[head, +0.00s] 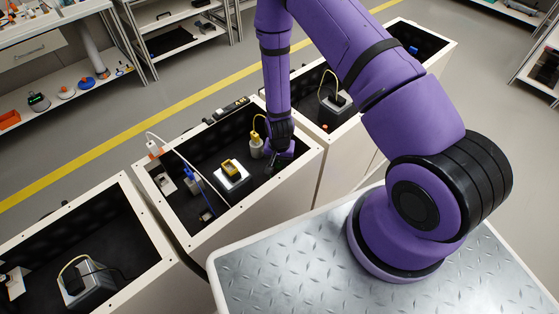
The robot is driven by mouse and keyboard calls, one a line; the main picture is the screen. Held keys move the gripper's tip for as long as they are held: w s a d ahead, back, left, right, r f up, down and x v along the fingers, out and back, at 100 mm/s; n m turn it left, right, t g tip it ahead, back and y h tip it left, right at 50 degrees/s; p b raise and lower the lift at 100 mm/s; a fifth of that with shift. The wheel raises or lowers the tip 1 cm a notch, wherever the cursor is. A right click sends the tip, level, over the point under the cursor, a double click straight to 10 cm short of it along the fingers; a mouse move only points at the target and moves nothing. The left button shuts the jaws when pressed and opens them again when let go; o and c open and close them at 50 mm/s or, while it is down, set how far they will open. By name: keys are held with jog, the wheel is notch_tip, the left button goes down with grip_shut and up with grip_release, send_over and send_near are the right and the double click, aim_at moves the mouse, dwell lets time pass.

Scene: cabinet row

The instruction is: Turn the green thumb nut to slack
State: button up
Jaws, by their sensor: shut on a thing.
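My gripper (274,166) reaches down into the right part of the middle open cabinet (233,226). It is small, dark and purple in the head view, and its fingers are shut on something. What lies between the fingers is hidden by the gripper and the dark interior. I cannot make out a green thumb nut anywhere in this view. A pale post with a yellow cable (256,146) stands just left of my gripper; I cannot tell whether they touch.
A white block with a yellow part (230,175) and a blue upright part (196,182) stand left of my gripper. A white cable (180,154) arches over the cabinet's left side. The neighbouring cabinet on the left (135,262) holds a grey box (88,289). The cabinet walls surround my gripper.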

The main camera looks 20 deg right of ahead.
aim_at(279, 162)
jog(key=o, duration=0.9)
jog(key=shift+o, duration=0.2)
jog(key=shift+r, duration=0.1)
notch_tip(279, 162, up, 10)
jog(key=shift+r, duration=0.25)
